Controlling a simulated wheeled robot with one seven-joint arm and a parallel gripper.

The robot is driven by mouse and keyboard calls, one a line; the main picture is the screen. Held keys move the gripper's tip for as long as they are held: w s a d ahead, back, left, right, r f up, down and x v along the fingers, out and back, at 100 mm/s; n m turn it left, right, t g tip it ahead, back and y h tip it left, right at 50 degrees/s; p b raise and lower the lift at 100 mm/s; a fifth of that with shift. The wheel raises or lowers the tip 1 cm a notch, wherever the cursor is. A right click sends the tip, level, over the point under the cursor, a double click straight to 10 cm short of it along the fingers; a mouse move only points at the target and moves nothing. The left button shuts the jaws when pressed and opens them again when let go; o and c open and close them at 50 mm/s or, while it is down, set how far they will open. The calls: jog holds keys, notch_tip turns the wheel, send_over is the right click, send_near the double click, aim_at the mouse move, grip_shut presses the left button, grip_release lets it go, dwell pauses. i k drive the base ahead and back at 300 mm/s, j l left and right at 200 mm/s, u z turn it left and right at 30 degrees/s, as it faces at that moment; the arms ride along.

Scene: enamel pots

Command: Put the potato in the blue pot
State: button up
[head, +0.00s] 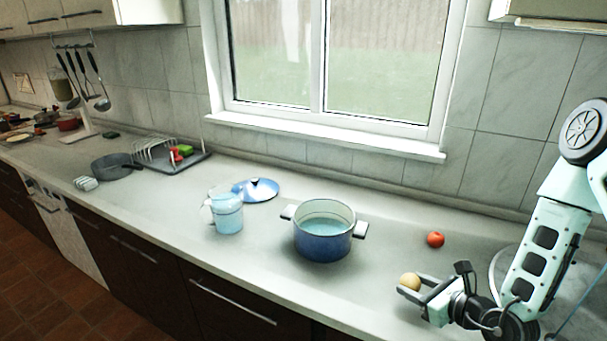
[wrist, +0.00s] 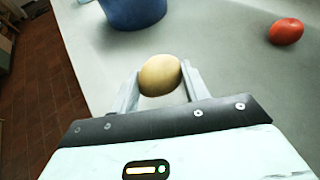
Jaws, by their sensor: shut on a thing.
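The potato (head: 410,281) is small, round and pale yellow-brown. My gripper (head: 412,287) is shut on it, at the right part of the counter near the front edge. In the wrist view the potato (wrist: 160,75) sits between the two fingertips (wrist: 158,82). The blue pot (head: 323,243) stands upright and uncovered on the counter, left of my gripper, with two side handles and a pale blue inside. Its lower side shows at the top of the wrist view (wrist: 133,10). The gap between potato and counter is hard to judge.
A red tomato (head: 436,239) lies right of the pot, toward the wall. A light blue jug (head: 226,213) and a blue lid (head: 256,189) are left of the pot. A grey pan (head: 116,167) and a rack (head: 157,152) stand farther left. The counter between gripper and pot is clear.

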aim_at(320, 233)
jog(key=i+j+z, duration=0.1)
jog(key=j, duration=0.6)
jog(key=i+j+z, duration=0.1)
jog(key=j, duration=0.6)
jog(key=i+j+z, duration=0.1)
jog(key=j, duration=0.6)
